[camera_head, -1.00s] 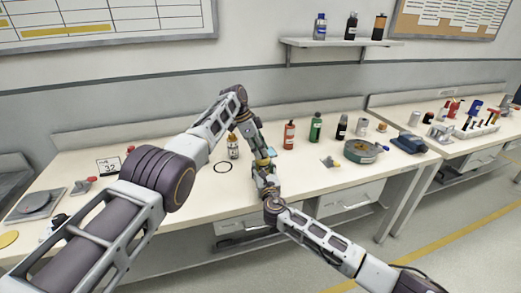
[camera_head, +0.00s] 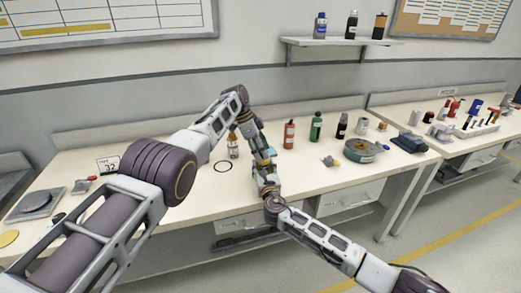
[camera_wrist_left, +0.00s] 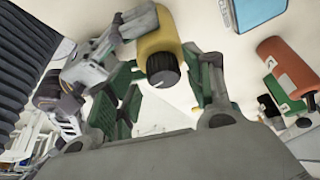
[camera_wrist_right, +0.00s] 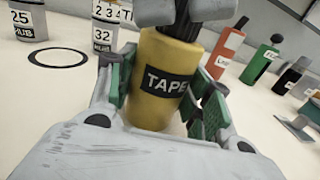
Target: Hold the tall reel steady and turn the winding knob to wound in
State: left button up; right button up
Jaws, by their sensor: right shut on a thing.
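The tall reel (camera_wrist_right: 160,85) is a yellow upright cylinder with a black TAPE label in the right wrist view. My right gripper (camera_wrist_right: 160,110) is shut on it, a green-padded finger on each side. The dark winding knob (camera_wrist_left: 163,70) with a white mark shows on the reel's end (camera_wrist_left: 160,30) in the left wrist view. My left gripper (camera_wrist_left: 165,90) is open, with its green-padded fingers apart on either side of the knob. In the head view the arms meet over the bench and mostly hide the reel.
An orange bottle (camera_head: 289,134), a green bottle (camera_head: 316,127) and a dark bottle (camera_head: 341,127) stand to the right. A round green tin (camera_head: 362,150) sits further right.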

pick_arm(q)
jog(key=shift+w+a+r, duration=0.1)
jog(key=shift+r, duration=0.1)
jog(key=shift+a+r, duration=0.2)
jog(key=shift+r, duration=0.3)
jog(key=v, duration=0.6)
pick_arm(e)
jog(key=shift+a, duration=0.1)
dwell(0.4)
jog(key=o, duration=1.2)
jog(key=shift+s, duration=0.1)
jog(key=shift+s+d, duration=0.35)
jog(key=shift+s, duration=1.6)
jog(key=shift+s+d, duration=0.35)
jog(key=shift+s, duration=1.6)
jog(key=shift+s+d, duration=0.35)
jog(key=shift+s, duration=1.6)
